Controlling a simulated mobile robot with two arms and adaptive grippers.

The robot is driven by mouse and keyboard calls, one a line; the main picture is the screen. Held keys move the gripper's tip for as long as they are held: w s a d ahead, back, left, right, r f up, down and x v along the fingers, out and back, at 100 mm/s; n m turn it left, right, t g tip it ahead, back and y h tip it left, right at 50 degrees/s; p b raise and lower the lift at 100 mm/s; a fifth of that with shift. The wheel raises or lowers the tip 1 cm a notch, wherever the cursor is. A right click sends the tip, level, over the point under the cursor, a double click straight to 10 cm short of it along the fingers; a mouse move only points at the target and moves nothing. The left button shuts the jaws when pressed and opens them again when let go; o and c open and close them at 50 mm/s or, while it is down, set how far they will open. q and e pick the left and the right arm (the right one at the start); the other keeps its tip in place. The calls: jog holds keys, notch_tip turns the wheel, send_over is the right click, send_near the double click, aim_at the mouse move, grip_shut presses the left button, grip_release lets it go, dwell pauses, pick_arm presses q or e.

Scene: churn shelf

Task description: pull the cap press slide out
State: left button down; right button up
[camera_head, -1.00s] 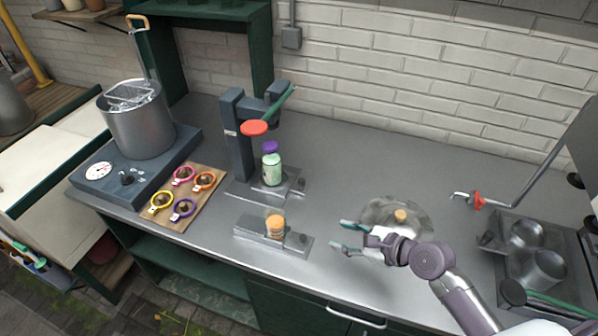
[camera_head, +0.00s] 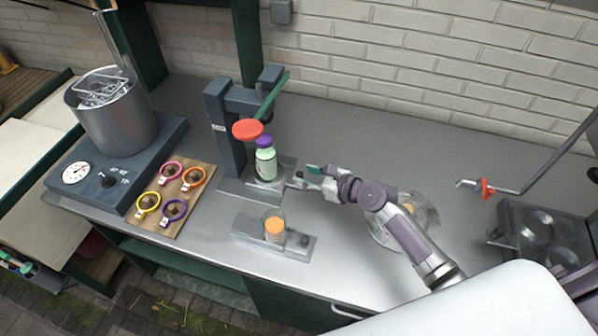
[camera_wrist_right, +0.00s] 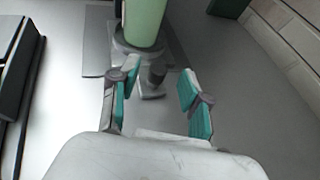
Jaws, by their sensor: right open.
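The cap press (camera_head: 222,130) is a dark stand with a red disc (camera_head: 248,129) and a green lever (camera_head: 273,96). Its slide (camera_head: 240,190) lies at its foot, bearing a pale green bottle (camera_head: 265,163) with a purple cap. The bottle also shows in the right wrist view (camera_wrist_right: 144,22). My right gripper (camera_head: 305,178) is open at the right end of the slide. In the right wrist view, the slide's small grey knob (camera_wrist_right: 154,76) lies ahead of and between the open fingers (camera_wrist_right: 158,88). Contact cannot be made out. My left gripper is not in view.
A metal plate (camera_head: 247,233) with an orange-capped jar (camera_head: 274,229) lies nearer the front edge. A board (camera_head: 160,222) with several coloured rings and a pot (camera_head: 112,125) stand left. A glass bowl (camera_head: 428,215) is partly behind my right arm. The back counter is clear.

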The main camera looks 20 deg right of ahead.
aim_at(301, 174)
jog(key=shift+x, duration=1.1)
jog(key=shift+w+a, duration=0.2)
jog(key=shift+w+f, duration=0.1)
jog(key=shift+a, duration=0.1)
jog(key=c, duration=0.8)
grip_shut()
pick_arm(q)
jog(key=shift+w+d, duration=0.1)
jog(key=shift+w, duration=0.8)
